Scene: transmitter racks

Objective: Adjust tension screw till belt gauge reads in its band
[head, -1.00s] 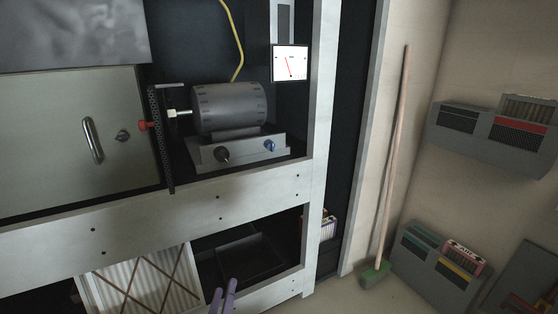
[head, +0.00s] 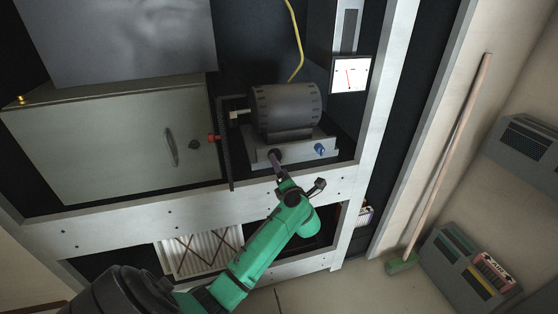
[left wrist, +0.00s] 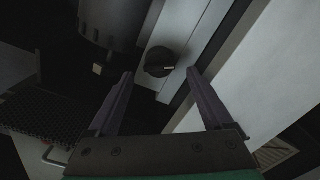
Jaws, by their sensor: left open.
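A grey motor (head: 286,108) sits on a light base (head: 298,150) in the rack. A blue knob (head: 320,149) is on the base's front at right. Which knob is the tension screw is not marked. The white gauge (head: 350,74) has a thin red needle; its band is too small to read. My right gripper is out of view.
A dark mesh guard (head: 225,150) and a red knob (head: 213,138) stand left of the motor. A grey cabinet door (head: 110,145) is further left. The rack's white rail (head: 130,218) runs below the base. A yellow cable (head: 296,40) hangs above the motor.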

